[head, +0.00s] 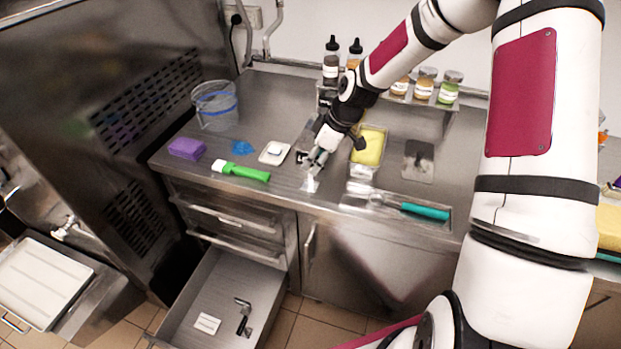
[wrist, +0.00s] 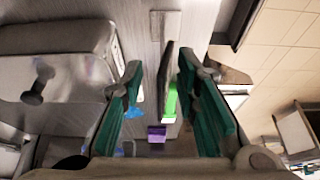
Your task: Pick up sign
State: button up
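My gripper (head: 318,157) is low over the steel counter near its front edge, pointing down. A small pale upright piece, which looks like the sign (head: 310,184), stands on the counter just under the fingertips. In the wrist view my gripper (wrist: 168,95) has its two green-padded fingers spread apart. A thin dark slab, probably the sign seen edge-on (wrist: 166,70), lies in the gap between them, nearer the right finger. I see space on both sides of it. The sign's face is not readable.
Left of my gripper are a green bottle (head: 241,171), a white dish (head: 274,153), a blue cloth (head: 243,147) and a purple block (head: 187,148). A yellow-filled tray (head: 369,146) and a teal-handled tool (head: 425,211) are to the right. An open drawer (head: 179,317) juts out below.

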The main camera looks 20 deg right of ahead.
aim_at(313, 165)
jog(key=x, duration=0.4)
jog(key=shift+s+f, duration=0.15)
jog(key=shift+f, duration=0.05)
jog(key=shift+c, duration=0.3)
grip_shut()
